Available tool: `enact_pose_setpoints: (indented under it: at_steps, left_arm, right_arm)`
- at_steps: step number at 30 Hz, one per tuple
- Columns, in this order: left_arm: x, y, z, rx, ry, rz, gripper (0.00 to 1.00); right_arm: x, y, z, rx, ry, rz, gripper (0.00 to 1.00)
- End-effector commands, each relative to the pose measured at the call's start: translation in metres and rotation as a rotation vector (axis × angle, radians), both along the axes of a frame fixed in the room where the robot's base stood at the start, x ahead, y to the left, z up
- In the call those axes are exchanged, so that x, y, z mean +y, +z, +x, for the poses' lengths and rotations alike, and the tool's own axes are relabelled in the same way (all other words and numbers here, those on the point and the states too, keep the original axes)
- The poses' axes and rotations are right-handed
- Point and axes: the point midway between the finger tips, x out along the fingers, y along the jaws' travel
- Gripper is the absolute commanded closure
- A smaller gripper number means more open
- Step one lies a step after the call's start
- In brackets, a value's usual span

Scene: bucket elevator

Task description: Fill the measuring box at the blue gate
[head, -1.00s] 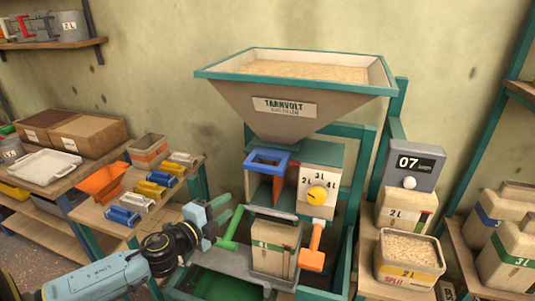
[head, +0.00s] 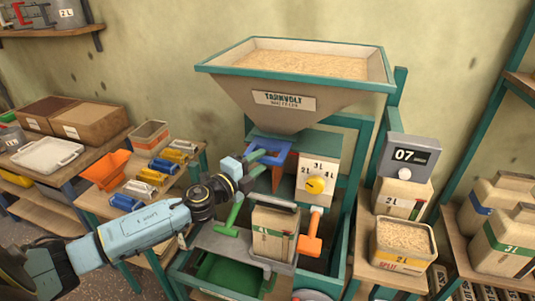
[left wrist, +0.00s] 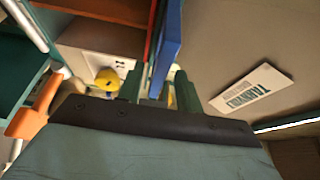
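The blue gate (head: 268,157) sits under the hopper spout; its blue bar also shows in the left wrist view (left wrist: 169,42). My left gripper (head: 247,170) is at the gate's left end. In the left wrist view its fingers (left wrist: 163,88) look apart, with the blue bar between or just beyond them; contact is unclear. A measuring box (head: 268,233) with a green stripe stands upright on the grey shelf below; its contents are hidden. A yellow dial (head: 315,186) marked 2L, 3L and 4L is beside the gate. My right gripper is out of view.
The hopper (head: 290,100) holds grain. A green lever (head: 231,216) and an orange lever (head: 312,235) flank the box. A grain-filled box (head: 404,263) and a display (head: 409,158) reading 07 stand at right. An orange scoop (head: 106,170) and coloured blocks lie on the left table.

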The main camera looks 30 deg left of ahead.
Motion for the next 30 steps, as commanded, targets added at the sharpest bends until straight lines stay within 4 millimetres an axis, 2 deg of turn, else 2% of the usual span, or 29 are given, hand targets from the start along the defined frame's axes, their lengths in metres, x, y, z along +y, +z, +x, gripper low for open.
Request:
enact_pose_setpoints:
  at_steps: [3,9,21,30]
  left_arm:
    - [-0.003,0.002,0.017,-0.002,-0.001,0.001,0.65]
    - [-0.006,0.001,0.036,0.000,0.000,0.000,0.65]
    - [-0.007,0.000,0.041,0.001,-0.001,0.001,0.65]
    - [-0.007,0.000,0.041,0.001,-0.001,0.001,1.00]
  right_arm:
    - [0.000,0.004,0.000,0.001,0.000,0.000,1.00]
    - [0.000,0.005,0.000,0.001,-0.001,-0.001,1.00]
    - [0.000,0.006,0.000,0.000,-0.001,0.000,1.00]
    - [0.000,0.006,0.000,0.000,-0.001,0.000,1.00]
